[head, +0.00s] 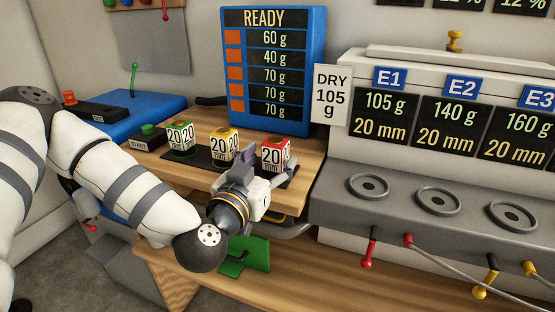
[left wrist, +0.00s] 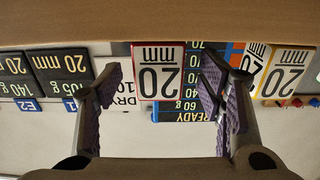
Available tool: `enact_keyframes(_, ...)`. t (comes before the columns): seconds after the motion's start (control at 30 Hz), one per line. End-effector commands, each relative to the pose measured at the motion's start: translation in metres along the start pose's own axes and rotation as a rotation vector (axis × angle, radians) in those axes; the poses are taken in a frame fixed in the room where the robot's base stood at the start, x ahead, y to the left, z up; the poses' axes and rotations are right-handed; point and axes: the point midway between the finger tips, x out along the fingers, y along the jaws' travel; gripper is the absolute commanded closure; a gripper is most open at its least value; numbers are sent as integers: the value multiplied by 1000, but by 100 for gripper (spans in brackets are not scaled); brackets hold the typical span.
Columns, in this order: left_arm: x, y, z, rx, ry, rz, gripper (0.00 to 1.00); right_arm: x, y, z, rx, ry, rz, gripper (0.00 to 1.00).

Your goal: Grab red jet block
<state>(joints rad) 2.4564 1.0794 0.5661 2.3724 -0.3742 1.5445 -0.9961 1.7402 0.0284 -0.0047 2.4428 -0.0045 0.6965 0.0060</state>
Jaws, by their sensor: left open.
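The red jet block (head: 276,153) is a cube with a red top and edges and a white face marked 20 mm. It stands at the right end of a dark strip on the wooden shelf. My left gripper (head: 264,171) is open in front of it, its fingers pointing toward the block. In the left wrist view, which is upside down, the red block (left wrist: 158,72) shows between the two spread purple finger pads. I cannot tell whether either pad touches it. My right gripper is in neither view.
A yellow block (head: 224,145) and a green block (head: 180,138) stand left of the red one on the dark strip. The blue READY board (head: 318,70) rises behind. A grey console (head: 400,215) with round sockets lies to the right. A green bracket (head: 256,254) is below the shelf.

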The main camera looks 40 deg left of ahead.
Motion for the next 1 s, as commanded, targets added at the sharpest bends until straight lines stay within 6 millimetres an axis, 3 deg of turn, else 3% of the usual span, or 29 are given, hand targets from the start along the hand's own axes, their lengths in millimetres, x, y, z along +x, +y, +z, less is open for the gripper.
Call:
enact_keyframes(0.1,22,1,-1,2,0,-1,38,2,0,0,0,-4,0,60)
enact_keyframes(0.2,32,1,-1,1,-2,0,38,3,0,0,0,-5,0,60)
enact_keyframes(0.4,32,1,-1,0,-3,1,38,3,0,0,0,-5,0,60)
enact_keyframes(0.67,32,1,-1,0,-3,1,95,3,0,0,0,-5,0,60)
enact_keyframes(1.0,33,1,-8,0,1,2,95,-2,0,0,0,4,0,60)
